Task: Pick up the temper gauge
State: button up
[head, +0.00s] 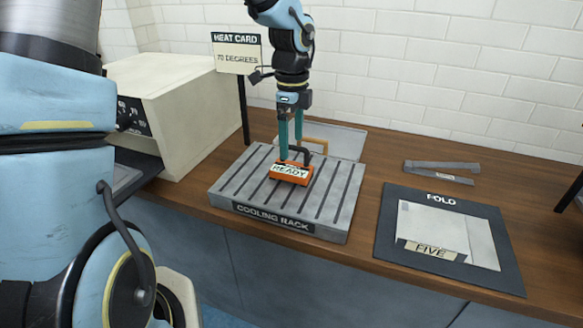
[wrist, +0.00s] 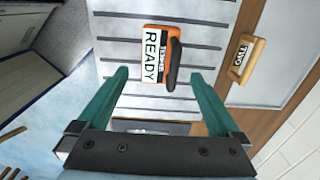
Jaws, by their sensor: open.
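The temper gauge (head: 290,174) is an orange block with a dark handle and a pale label reading READY. It lies on the grey cooling rack (head: 335,209). In the wrist view the gauge (wrist: 157,56) shows just beyond the fingertips, roughly in line with the gap, its dark handle on the right. My gripper (head: 291,150) points down over the rack with its teal fingers apart. In the wrist view the gripper (wrist: 159,73) is open, and nothing is held between its fingers. In the head view the fingertips overlap the gauge's back edge; I cannot tell whether they touch it.
A pale tray (head: 345,141) with a wooden handle lies behind the rack. A heat card (head: 237,53) reading 70 degrees stands on a post by a cream oven (head: 190,105). A dark FOLD mat (head: 388,222) and grey tongs (head: 440,171) lie to the right.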

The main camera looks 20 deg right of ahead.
aim_at(291, 167)
notch_tip(291, 167, down, 3)
jog(key=shift+w+a+r, duration=0.1)
jog(key=shift+r, duration=0.1)
jog(key=shift+f+p, duration=0.65)
jog(key=shift+f, duration=1.95)
jog(key=c, duration=1.6)
